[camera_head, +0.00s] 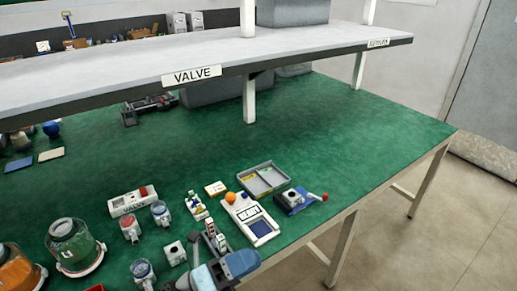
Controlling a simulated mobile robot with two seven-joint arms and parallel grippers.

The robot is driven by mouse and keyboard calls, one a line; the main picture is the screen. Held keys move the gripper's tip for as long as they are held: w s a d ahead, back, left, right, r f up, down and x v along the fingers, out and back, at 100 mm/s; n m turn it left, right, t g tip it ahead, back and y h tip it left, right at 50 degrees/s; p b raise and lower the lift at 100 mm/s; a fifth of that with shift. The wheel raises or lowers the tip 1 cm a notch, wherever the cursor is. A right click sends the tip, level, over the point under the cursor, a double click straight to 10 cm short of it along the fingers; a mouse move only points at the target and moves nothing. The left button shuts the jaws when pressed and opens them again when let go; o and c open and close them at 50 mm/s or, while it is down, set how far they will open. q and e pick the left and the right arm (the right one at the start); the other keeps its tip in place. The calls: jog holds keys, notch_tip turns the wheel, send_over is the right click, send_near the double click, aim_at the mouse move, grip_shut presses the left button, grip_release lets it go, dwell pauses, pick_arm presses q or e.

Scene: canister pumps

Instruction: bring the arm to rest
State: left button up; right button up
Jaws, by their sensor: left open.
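My left arm, with blue and grey links, comes in at the bottom edge of the head view. Its gripper (214,237) is small and partly overlaps the things behind it; it is open, and I see nothing held in it. It is over the front of the green bench (330,130), just left of a white and blue device (254,222) with an orange knob. Whether the fingers touch anything below is hard to tell. My right gripper is not in view.
Two canisters, green (75,247) and orange (18,270), stand at the lower left. Small gauges (160,213), a red-buttoned box (133,201), a grey tray (263,179) and a blue red-handled part (298,200) surround the gripper. A shelf (130,72) spans above. The bench's right side is clear.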

pick_arm(q)
jog(key=w+a+f+n+t+y, duration=0.2)
jog(key=a+f+n+t+y, duration=0.65)
jog(key=n, duration=0.95)
jog(key=s+a+f+n+g+y, duration=0.35)
jog(key=s+f+n+y, duration=0.2)
jog(key=f+n, duration=0.3)
jog(key=s+a+f+n+g+y, duration=0.2)
jog(key=s+a+f+n+y, duration=0.25)
jog(key=s+f+n, duration=0.35)
notch_tip(320, 180, up, 11)
jog(key=w+a+p, duration=0.1)
jog(key=p, duration=1.2)
jog(key=shift+f+m+h, duration=0.15)
jog(key=shift+m+h, duration=0.2)
jog(key=shift+m, duration=0.1)
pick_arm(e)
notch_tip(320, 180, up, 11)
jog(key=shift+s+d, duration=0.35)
pick_arm(q)
jog(key=shift+w, duration=0.1)
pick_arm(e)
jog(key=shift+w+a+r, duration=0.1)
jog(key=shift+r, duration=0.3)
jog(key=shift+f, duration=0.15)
